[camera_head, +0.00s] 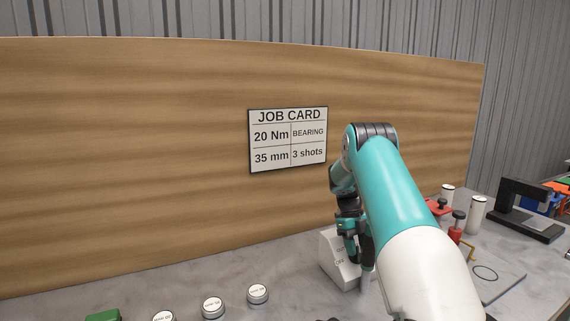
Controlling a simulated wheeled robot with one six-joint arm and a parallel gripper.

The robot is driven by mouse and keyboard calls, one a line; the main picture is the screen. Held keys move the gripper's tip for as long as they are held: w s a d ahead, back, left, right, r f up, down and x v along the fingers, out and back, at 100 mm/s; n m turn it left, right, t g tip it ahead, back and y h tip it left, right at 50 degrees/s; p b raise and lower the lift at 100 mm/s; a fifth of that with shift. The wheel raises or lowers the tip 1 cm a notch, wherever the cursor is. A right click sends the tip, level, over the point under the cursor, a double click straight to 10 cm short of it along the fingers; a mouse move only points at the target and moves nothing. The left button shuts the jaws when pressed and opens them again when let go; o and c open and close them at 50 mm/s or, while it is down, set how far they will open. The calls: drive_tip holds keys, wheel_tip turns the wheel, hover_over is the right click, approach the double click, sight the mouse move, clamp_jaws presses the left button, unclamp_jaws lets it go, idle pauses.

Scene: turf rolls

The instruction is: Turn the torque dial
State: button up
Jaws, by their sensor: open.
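A white box with a sloped front (338,263) stands on the bench, with small dark lettering on its face. My gripper (358,258) points down in front of the box's right part and covers much of it. No dial can be made out; my gripper may hide it. The gripper is open, and no object shows between its fingers. I cannot tell whether it touches the box. A job card (288,140) on the wooden board reads 20 Nm, bearing, 35 mm, 3 shots.
Three round labelled pieces (257,294) and a green block (102,315) lie at the front left. Right of my arm are a red tool (456,233), grey cylinders (475,215), a plate with a circle (507,284) and a black press-like stand (527,207). The wooden board (130,160) closes the back.

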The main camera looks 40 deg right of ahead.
drive_tip(key=p+v, duration=0.1)
drive_tip(key=v, duration=0.6)
drive_tip(key=shift+w+d+r, duration=0.1)
drive_tip(key=shift+w+r, duration=0.1)
drive_tip(key=shift+r, duration=0.1)
drive_tip(key=a+p+v, duration=0.1)
drive_tip(key=p+v, duration=0.8)
drive_tip(key=p, duration=0.8)
drive_tip(key=w+a+r+n+t+h+b, duration=0.1)
drive_tip(key=w+a+r+n+b, duration=0.2)
drive_tip(key=a+n, duration=0.5)
drive_tip(key=w+a+r+n+t+h+b, duration=0.1)
drive_tip(key=w+a+r+n+b, duration=0.3)
drive_tip(key=a+n, duration=0.5)
drive_tip(key=shift+a+r+n, duration=0.3)
drive_tip(key=shift+a, duration=0.1)
drive_tip(key=shift+a, duration=0.1)
